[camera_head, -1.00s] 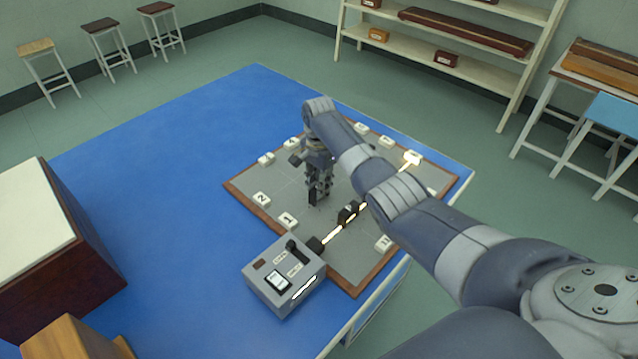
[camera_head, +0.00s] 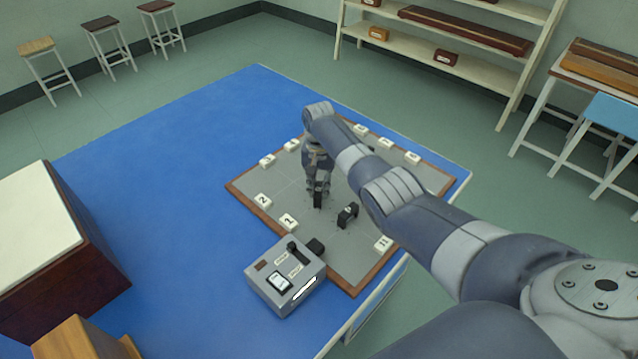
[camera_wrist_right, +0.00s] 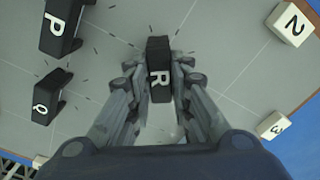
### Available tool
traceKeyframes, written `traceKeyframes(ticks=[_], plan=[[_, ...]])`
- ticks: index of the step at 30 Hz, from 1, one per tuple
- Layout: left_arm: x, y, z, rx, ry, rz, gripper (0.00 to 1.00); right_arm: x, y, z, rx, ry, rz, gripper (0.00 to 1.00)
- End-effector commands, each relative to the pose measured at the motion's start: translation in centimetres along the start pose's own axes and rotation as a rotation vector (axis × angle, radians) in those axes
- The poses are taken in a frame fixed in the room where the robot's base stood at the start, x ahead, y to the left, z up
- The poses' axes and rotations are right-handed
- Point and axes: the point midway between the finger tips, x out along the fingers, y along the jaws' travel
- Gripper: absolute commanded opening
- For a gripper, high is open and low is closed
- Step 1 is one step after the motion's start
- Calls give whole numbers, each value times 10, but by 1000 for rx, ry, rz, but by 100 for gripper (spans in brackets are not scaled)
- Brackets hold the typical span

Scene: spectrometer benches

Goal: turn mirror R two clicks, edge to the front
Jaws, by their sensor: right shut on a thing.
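Mirror R (camera_wrist_right: 159,77) is a small black block with a white R on its top, standing upright on the grey board (camera_head: 352,262). My right gripper (camera_wrist_right: 158,85) is shut on it, one finger on each side. In the head view, the right gripper (camera_head: 318,188) points down, with the black mirror R (camera_head: 318,202) at its tips. Black blocks marked P (camera_wrist_right: 62,27) and Q (camera_wrist_right: 47,98) stand apart from it. My left gripper is not in view.
A grey control box (camera_head: 285,277) with a black lever stands at the board's front corner. White number tiles, including 2 (camera_head: 263,201) and 1 (camera_head: 288,221), line the board. My right arm hides part of the board.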

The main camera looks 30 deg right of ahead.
Motion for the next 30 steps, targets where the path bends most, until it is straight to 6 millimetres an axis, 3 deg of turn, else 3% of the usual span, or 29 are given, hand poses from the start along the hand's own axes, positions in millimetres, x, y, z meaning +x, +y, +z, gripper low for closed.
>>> traceKeyframes(ticks=[21, 30], plan=[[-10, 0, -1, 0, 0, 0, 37, -2, -1, -2, -668, 5, -2, 0], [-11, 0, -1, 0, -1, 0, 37, -2, -1, -2, -870, 6, -2, 0]])
